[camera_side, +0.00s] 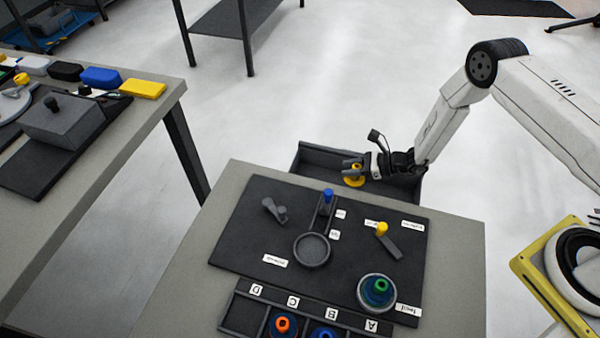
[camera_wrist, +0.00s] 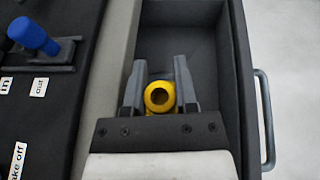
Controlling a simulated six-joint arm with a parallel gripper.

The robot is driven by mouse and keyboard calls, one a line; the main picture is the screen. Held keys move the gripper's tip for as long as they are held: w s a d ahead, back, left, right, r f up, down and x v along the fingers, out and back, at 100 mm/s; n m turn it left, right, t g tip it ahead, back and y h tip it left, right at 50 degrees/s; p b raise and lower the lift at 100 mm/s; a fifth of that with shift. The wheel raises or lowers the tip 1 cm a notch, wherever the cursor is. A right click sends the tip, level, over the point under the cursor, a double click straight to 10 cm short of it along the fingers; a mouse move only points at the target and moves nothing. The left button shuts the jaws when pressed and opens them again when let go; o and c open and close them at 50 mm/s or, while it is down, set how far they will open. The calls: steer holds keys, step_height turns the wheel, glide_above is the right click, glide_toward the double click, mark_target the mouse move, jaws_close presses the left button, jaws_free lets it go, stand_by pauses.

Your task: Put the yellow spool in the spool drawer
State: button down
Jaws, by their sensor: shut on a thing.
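The yellow spool (camera_side: 354,177) is between the fingers of my gripper (camera_side: 352,168), at the far edge of the table. In the wrist view the yellow spool (camera_wrist: 159,97) shows its round hole, with one grey finger of my gripper (camera_wrist: 159,92) on each side, shut on it. The spool drawer (camera_side: 312,158) is pulled out beyond the table's far edge. In the wrist view the spool and fingers are over the open drawer (camera_wrist: 185,40), whose visible floor is bare. The drawer part behind my gripper is hidden, and I cannot tell the spool's height above the floor.
A dark mat (camera_side: 250,225) on the table holds a round tray (camera_side: 312,250), a blue-topped post (camera_side: 328,195), a yellow-knobbed lever (camera_side: 383,230) and a green spool (camera_side: 379,289). A rack (camera_side: 243,313) in front holds an orange-topped spool (camera_side: 283,324). The drawer handle (camera_wrist: 265,120) is at right.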

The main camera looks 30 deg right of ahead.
steer(key=shift+f, duration=2.6)
steer(key=shift+f, duration=0.1)
steer(key=shift+f, duration=2)
steer(key=shift+f, duration=0.1)
steer(key=shift+c, duration=2)
jaws_free()
